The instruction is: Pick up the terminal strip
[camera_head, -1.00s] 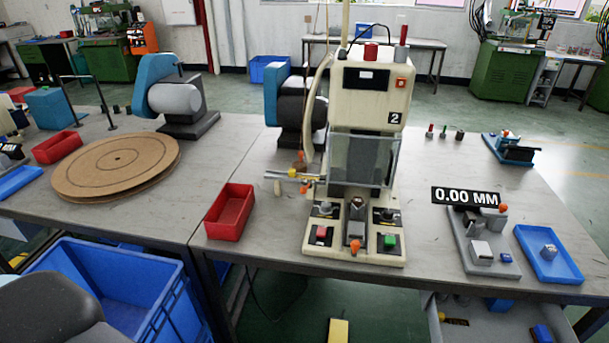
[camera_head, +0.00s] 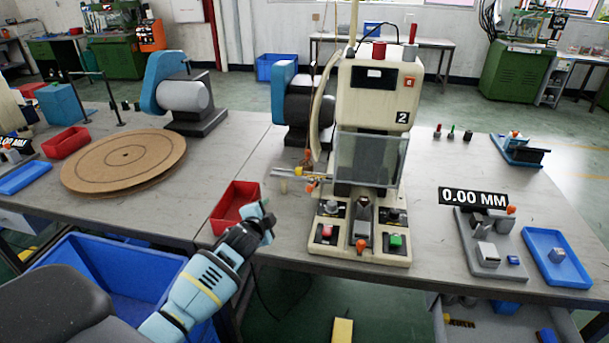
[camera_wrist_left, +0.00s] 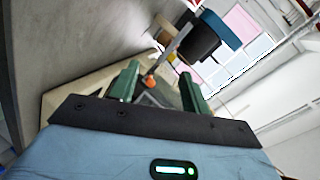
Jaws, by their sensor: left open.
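My left gripper (camera_head: 264,217) is in front of the press, beside the right edge of the red bin (camera_head: 222,228). In the left wrist view its two green fingers (camera_wrist_left: 160,88) stand apart with nothing between their tips that I can see held. I cannot make out a terminal strip for certain. A thin bar with yellow and orange parts (camera_head: 287,172) sticks out left from the cream press (camera_head: 376,108), beyond the gripper. An orange knob (camera_wrist_left: 150,82) and a slanting grey bar (camera_wrist_left: 179,42) show past the fingers in the left wrist view. My right gripper is not in view.
A brown round disc (camera_head: 125,160) lies on the left table. A blue crate (camera_head: 120,262) stands below the front edge. A grey fixture (camera_head: 482,262) and a blue tray (camera_head: 568,276) lie right of the press.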

